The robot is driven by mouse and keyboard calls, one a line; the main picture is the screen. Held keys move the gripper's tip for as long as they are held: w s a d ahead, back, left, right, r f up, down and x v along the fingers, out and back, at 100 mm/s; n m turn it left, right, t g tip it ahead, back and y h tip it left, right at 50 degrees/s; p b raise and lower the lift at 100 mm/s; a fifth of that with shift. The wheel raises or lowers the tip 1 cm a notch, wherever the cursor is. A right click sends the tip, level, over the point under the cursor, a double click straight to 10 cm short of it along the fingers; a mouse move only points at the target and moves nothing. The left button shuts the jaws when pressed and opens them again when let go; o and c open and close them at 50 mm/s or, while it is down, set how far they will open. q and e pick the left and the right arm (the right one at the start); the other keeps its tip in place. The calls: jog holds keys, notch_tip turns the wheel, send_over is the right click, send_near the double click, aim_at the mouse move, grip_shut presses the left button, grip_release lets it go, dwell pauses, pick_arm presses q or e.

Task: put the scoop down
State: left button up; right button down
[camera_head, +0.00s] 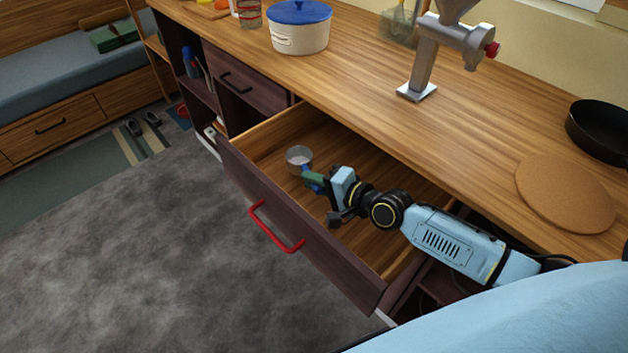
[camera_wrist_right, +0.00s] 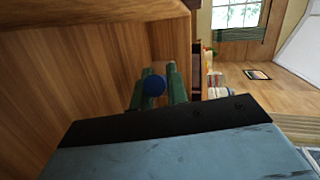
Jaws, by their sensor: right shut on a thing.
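The scoop (camera_head: 299,156) has a round grey metal cup and a blue handle. It is inside or just above the open drawer (camera_head: 275,144), near the drawer's left end; I cannot tell if it touches the drawer floor. My right gripper (camera_head: 313,180) reaches in over the drawer with its green fingers shut on the scoop's handle. In the right wrist view the blue handle end (camera_wrist_right: 153,86) shows between the green fingers, and the cup is hidden. My left gripper is not in view.
The drawer's front, with a red handle (camera_head: 275,228), stands out from the wooden counter (camera_head: 350,85). On the counter are a white pot with a blue lid (camera_head: 299,30), a metal grinder (camera_head: 425,65), a cork mat (camera_head: 565,192) and a black pan (camera_head: 600,132). The drawer floor looks otherwise empty.

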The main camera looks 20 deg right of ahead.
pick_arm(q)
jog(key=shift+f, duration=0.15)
pick_arm(e)
jog(key=shift+f, duration=0.15)
